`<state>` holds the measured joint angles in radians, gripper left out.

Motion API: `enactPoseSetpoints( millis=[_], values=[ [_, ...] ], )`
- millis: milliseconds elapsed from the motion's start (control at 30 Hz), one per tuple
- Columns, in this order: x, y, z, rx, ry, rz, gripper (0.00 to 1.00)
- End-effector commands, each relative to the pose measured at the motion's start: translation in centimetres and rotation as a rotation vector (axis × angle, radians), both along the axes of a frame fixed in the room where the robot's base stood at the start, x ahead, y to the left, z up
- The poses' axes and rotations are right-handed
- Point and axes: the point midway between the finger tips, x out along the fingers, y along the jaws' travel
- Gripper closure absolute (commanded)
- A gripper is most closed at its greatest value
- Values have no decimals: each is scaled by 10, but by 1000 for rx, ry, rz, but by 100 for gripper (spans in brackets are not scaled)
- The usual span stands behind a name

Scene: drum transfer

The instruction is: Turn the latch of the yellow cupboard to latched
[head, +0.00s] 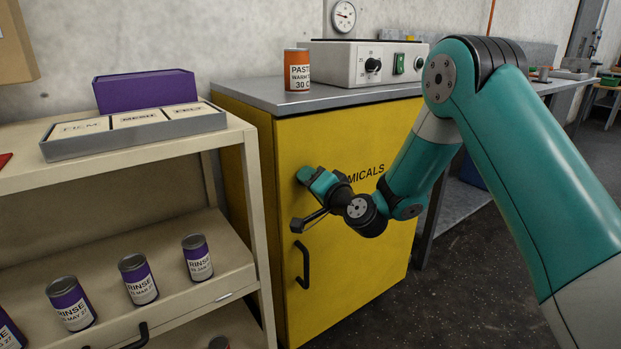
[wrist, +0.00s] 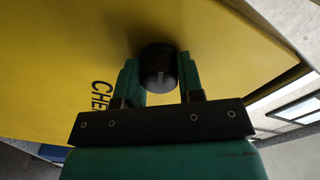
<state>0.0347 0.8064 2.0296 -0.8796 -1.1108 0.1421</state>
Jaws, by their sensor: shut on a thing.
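The yellow cupboard (head: 350,245) stands under the grey worktop with its door closed flush, as far as I can see. Its latch is a round black knob (wrist: 157,66) on the yellow door (wrist: 60,50) in the wrist view, with a small pale mark on its face. My gripper (wrist: 158,80) is shut on the knob, one green finger on each side. In the head view my gripper (head: 305,200) is at the upper left of the door and hides the knob. I cannot tell from the mark whether the latch is latched.
A black door handle (head: 302,265) is below my gripper. A cream shelf unit (head: 240,160) with several purple cans stands close on the left. An orange can (head: 297,70) and a control box (head: 360,62) are on the worktop (head: 270,95). Floor at the right is clear.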

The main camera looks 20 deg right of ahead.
Motion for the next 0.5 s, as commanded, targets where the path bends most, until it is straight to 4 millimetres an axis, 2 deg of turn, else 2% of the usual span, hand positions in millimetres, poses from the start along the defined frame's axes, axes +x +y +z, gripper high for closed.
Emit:
enactPoseSetpoints(
  millis=[200,500],
  values=[
    [0,-1,1,155,50,-2,89],
    [1,-1,0,286,92,-2,89]
  ],
)
